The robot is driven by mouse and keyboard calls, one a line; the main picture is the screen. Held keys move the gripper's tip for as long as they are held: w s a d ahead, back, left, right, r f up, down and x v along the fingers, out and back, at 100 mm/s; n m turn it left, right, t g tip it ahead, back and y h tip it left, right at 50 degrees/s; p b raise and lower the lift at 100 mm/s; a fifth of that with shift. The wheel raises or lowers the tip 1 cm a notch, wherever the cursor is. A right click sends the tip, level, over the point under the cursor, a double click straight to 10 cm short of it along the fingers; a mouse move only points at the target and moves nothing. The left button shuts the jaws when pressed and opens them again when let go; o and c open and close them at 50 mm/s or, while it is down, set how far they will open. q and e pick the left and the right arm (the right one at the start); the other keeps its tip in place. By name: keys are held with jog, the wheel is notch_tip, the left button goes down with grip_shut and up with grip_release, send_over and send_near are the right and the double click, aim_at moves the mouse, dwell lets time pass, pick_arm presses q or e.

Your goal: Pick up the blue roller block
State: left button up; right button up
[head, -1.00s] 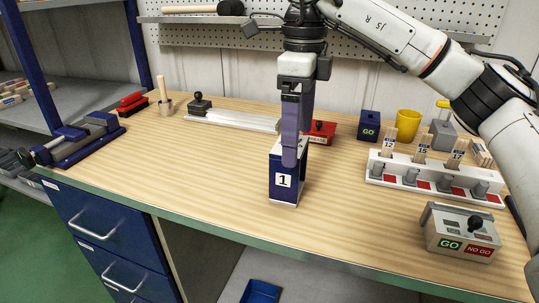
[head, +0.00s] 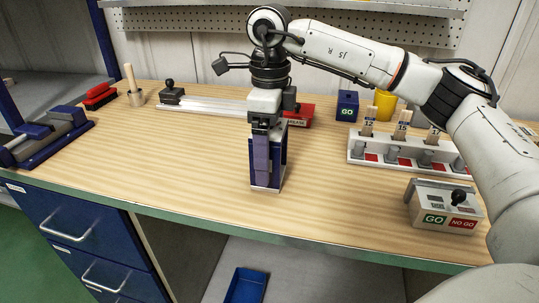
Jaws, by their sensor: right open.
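A dark blue upright block (head: 283,163) with a pale base stands near the front middle of the table. My right gripper (head: 261,182) points straight down at it. Its purple-grey fingers overlap the block's front and hide the face that carries a "1" label. The jaws are open. I cannot tell whether the fingers touch the block or straddle it. A second, smaller blue block marked GO (head: 347,106) stands farther back to the right. My left gripper is not in view.
A white rack (head: 357,150) with several numbered pieces stands at right, behind a grey GO / NO GO box (head: 413,207). A red block (head: 300,115) and a metal rail (head: 215,106) lie behind the gripper. A blue vise (head: 45,140) is at left. The front left tabletop is clear.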

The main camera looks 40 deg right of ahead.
jog(key=c, duration=1.8)
